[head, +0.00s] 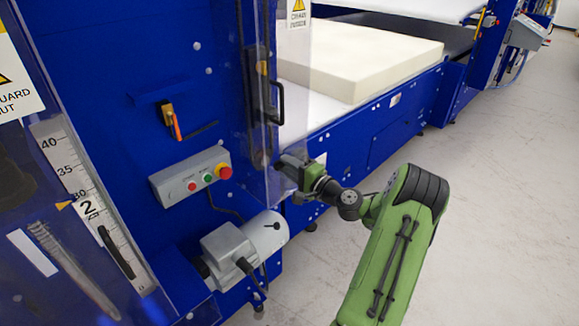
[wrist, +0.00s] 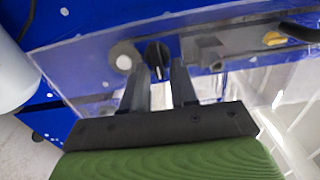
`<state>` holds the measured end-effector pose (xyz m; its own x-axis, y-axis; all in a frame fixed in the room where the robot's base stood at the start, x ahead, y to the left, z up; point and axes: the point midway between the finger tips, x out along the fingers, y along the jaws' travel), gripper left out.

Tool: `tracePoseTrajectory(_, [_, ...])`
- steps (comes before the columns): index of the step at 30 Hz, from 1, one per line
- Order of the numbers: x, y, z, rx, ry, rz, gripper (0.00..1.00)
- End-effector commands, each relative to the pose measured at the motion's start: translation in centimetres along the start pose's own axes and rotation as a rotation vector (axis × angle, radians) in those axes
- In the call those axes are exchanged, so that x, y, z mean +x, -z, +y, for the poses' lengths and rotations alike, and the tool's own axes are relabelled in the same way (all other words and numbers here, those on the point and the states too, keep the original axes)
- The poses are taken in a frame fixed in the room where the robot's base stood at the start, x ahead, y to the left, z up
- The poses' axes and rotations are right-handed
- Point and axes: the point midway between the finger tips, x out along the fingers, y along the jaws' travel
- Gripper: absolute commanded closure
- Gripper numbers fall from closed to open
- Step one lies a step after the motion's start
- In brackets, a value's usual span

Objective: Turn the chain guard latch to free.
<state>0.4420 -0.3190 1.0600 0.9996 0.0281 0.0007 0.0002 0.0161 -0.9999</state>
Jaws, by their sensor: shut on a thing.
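The chain guard latch (wrist: 157,52) is a small black knob with a pale line on it, set on the edge of the clear guard in the wrist view. My gripper (wrist: 158,68) has one finger on each side of the knob and is shut on it. In the head view my gripper (head: 287,164) reaches the lower right edge of the clear guard (head: 257,110). There the gripper hides the latch. How far the latch is turned is hard to tell.
A round grey disc (wrist: 124,62) sits left of the latch. A black handle (head: 277,102) is on the guard above my gripper. A control box with buttons (head: 191,179) and a grey motor (head: 240,245) stand left of my arm. A foam block (head: 360,60) lies behind. The right floor is clear.

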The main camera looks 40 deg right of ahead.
Motion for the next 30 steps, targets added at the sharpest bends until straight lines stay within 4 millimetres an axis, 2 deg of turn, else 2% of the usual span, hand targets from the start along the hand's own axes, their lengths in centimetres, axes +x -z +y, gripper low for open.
tracePoseTrajectory(2, [0.0,0.0,0.1,0.001,-0.003,0.0,1.0])
tracePoseTrajectory(3, [0.0,0.0,0.1,0.001,-0.003,0.0,0.71])
tracePoseTrajectory(4, [0.0,0.0,0.1,0.001,-0.003,0.0,0.66])
tracePoseTrajectory(14, [-0.4,0.1,0.1,0.0,-0.002,0.001,0.64])
tracePoseTrajectory(17, [-1.9,0.2,0.1,0.0,-0.003,0.005,0.64])
tracePoseTrajectory(27, [-11.4,0.1,0.1,0.002,-0.002,0.006,0.64])
tracePoseTrajectory(30, [-13.7,0.1,0.1,0.001,-0.002,0.005,0.64])
